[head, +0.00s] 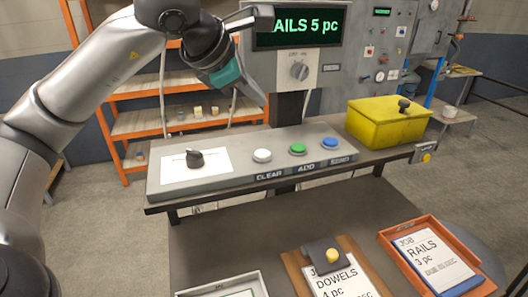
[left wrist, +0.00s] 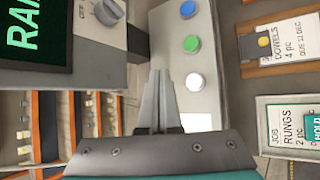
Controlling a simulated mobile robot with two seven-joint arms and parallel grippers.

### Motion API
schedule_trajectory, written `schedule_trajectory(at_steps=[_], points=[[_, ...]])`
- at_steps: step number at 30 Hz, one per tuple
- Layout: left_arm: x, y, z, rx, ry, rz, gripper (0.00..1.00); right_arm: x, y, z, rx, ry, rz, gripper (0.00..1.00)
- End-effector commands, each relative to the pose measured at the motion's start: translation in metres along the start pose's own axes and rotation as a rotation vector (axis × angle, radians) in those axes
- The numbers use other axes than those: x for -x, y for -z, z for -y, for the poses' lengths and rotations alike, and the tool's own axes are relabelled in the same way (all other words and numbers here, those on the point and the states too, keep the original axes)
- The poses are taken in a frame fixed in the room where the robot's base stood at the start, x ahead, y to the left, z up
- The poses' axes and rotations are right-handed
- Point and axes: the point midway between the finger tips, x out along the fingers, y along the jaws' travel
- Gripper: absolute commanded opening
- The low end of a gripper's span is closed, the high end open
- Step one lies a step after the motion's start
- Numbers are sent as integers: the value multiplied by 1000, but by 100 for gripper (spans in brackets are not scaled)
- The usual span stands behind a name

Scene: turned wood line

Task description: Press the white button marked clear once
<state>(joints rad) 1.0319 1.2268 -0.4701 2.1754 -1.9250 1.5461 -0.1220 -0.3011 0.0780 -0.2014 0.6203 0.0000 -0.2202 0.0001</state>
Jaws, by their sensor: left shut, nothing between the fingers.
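The white button (head: 262,155) sits on a sloped grey panel (head: 225,183) above the word CLEAR. The green button (head: 298,149), over ADD, and the blue button (head: 329,144) are to its right. My left gripper (head: 262,101) is shut and empty, in the air above and behind the white button, not touching it. In the left wrist view the closed fingers (left wrist: 160,76) point toward the panel, and the white button (left wrist: 195,82) shows just right of their tips. My right gripper is not in view.
A display (head: 300,27) reading "AILS 5 pc" and a grey knob (head: 299,71) stand behind the panel. A black knob (head: 195,158) is at the panel's left. A yellow box (head: 388,122) stands right. Job cards (head: 335,281) and an orange tray (head: 393,256) lie in front.

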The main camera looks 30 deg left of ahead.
Motion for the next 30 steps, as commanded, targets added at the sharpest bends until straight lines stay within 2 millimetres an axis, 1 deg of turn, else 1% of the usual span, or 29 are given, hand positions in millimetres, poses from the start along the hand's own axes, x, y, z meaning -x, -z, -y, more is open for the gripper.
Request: schedule_trajectory(at_steps=[5, 8, 24, 30], points=[[-4, 3, 3, 0, 1, 0, 0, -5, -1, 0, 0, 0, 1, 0], [-10, 7, 7, 0, 1, 0, 0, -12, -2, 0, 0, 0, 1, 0], [-55, 40, 40, 0, 1, 0, 0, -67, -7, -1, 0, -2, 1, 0], [-62, 45, 45, 0, 0, 0, 0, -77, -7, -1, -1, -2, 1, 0]])
